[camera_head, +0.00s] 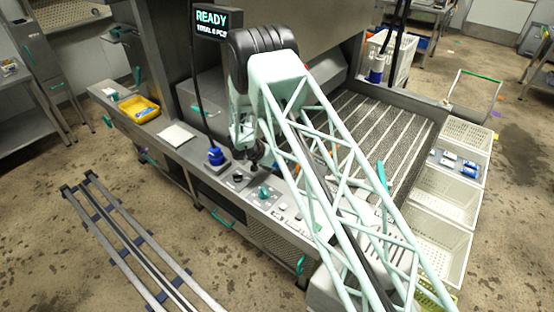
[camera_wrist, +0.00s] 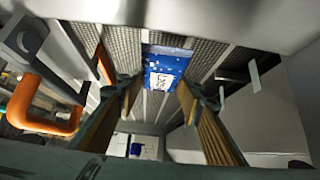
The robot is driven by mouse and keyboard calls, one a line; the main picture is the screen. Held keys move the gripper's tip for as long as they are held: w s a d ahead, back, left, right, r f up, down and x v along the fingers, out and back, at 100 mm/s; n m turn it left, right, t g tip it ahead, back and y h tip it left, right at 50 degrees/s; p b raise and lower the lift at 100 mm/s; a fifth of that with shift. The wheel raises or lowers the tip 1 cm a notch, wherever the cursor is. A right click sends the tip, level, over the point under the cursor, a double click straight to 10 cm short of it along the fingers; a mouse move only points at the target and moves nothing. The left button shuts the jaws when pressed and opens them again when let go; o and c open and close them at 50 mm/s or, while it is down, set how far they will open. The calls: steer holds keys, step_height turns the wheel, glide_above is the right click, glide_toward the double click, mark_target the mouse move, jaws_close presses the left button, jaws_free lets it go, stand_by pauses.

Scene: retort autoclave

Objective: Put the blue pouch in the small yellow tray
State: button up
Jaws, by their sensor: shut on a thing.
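The blue pouch (camera_wrist: 165,68) with a white label shows in the wrist view between the fingertips of my gripper (camera_wrist: 162,88). My gripper is shut on it. In the head view, my gripper (camera_head: 246,150) hangs low over the front console, partly hidden by my arm. I cannot make out the held pouch in that view. The small yellow tray (camera_head: 152,116) sits on the left end of the console ledge, apart from my gripper and to its left. Its inside is too small to make out clearly.
Console knobs (camera_head: 264,192) are close by. Cream crates (camera_head: 467,132) stand at right, with blue and white items between them.

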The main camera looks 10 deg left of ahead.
steer(key=w+d+r+n+b, duration=0.1)
steer(key=d+r+b, duration=0.1)
steer(key=d+r, duration=0.85)
steer(key=w+d+r+b, duration=0.1)
steer(key=d+r+b, duration=0.1)
steer(key=d+r, duration=0.9)
steer(key=s+d+r+b, duration=0.2)
steer(key=s+d, duration=0.6)
steer(key=d, duration=0.4)
steer(key=s+d+r+n+y+b, duration=0.1)
steer(key=s+d+r, duration=0.3)
steer(key=s+d, duration=0.4)
steer(key=shift+s+d+r+t+b, duration=0.3)
steer(key=shift+d+b, duration=0.35)
steer(key=shift+d, duration=1.45)
steer(key=shift+a+f, duration=0.1)
steer(key=shift+a, duration=0.1)
